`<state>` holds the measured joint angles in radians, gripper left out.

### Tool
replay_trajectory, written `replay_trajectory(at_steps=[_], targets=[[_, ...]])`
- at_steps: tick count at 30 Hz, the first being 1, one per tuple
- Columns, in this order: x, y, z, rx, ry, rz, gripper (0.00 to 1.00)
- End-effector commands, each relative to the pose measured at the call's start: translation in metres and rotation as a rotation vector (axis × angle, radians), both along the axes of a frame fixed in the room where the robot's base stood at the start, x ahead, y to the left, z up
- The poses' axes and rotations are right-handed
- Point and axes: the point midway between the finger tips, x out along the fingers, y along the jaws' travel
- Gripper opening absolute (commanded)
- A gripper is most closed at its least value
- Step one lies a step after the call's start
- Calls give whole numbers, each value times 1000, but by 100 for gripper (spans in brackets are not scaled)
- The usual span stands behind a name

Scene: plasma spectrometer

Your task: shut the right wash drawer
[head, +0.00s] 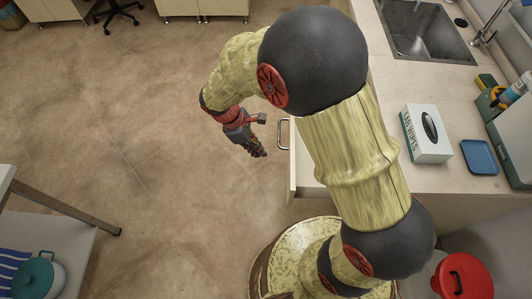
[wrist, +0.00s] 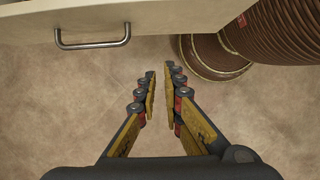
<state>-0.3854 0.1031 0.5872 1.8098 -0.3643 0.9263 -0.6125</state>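The drawer (head: 292,168) stands pulled out from the counter's left side in the head view, partly hidden behind my arm. Its metal handle (head: 283,134) is on its outer face. In the wrist view the pale drawer front (wrist: 190,17) runs along the top, with the bar handle (wrist: 93,44) at upper left. My gripper (head: 259,152) is just left of the drawer front in the head view, apart from it. In the wrist view the fingers (wrist: 159,90) have a narrow gap between them, with nothing in it, below and right of the handle.
The counter (head: 455,90) holds a sink (head: 425,35), a wipes box (head: 427,133) and a blue tray (head: 479,157). A red-lidded bin (head: 463,277) stands at lower right. A table (head: 75,245) with a pot (head: 38,278) is at lower left. The floor between is clear.

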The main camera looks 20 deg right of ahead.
Motion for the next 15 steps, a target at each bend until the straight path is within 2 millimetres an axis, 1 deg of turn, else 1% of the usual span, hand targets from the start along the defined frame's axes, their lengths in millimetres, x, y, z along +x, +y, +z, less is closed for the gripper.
replay_trajectory(at_steps=[1,3,12,13,15], targets=[[-2,-4,-11,-2,4,-1,4],[-3,-8,-24,-1,3,-2,0],[-10,-29,-79,-2,2,-5,0],[-11,-31,-84,0,2,-4,0],[-13,-41,-83,0,-2,-7,0]])
